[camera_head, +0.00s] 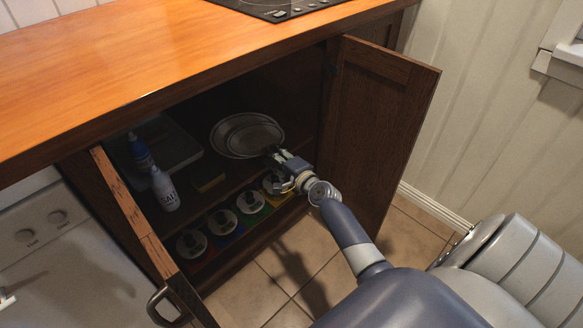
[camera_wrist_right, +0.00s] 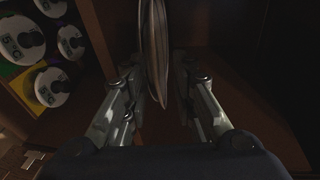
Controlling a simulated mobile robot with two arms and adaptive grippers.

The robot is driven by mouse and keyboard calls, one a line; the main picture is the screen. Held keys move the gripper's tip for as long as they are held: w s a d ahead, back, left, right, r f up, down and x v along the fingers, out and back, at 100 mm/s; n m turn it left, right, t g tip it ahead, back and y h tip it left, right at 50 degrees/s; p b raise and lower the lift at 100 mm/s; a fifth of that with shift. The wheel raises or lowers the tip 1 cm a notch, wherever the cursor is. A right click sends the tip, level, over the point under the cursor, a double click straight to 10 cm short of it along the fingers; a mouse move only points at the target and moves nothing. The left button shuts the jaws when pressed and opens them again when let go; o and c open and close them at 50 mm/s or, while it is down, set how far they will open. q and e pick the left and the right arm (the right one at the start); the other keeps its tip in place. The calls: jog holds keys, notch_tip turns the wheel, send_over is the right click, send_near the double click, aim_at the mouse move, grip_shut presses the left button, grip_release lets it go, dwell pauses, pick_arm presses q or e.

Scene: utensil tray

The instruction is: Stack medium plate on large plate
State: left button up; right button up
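Two pale round plates lie overlapped inside the open cabinet. The larger plate (camera_head: 218,133) shows as a rim at the left, and the smaller medium plate (camera_head: 255,138) lies over it, offset to the right. My right gripper (camera_head: 273,153) is at the medium plate's near right edge. In the right wrist view, a plate seen edge-on (camera_wrist_right: 155,45) runs between the fingers of my right gripper (camera_wrist_right: 160,75). I cannot tell whether the fingers press on it. The plates' contact is too dark to make out. My left gripper is not in view.
A salt bottle (camera_head: 165,189), a blue-capped bottle (camera_head: 140,151) and a grey tray (camera_head: 182,152) stand left of the plates.

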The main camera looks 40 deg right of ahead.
jog(key=s+r+p, duration=0.1)
jog(key=s+r, duration=0.1)
jog(key=s, duration=0.7)
jog(key=s+a+f+n+g+y, duration=0.2)
jog(key=s+a+n+g, duration=0.1)
jog(key=s+a+n, duration=0.4)
jog(key=s+a+f+n+g+y, duration=0.3)
jog(key=a+n, duration=0.2)
jog(key=a, duration=0.5)
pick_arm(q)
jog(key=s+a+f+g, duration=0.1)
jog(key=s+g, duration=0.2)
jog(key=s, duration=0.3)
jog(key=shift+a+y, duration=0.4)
pick_arm(e)
jog(key=s+n+g+h, duration=0.4)
jog(key=s+n+g, duration=0.2)
jog(key=s, duration=1.2)
jog(key=shift+r+n+h, duration=0.25)
jog(key=shift+n+h, duration=0.15)
jog(key=shift+n, duration=0.8)
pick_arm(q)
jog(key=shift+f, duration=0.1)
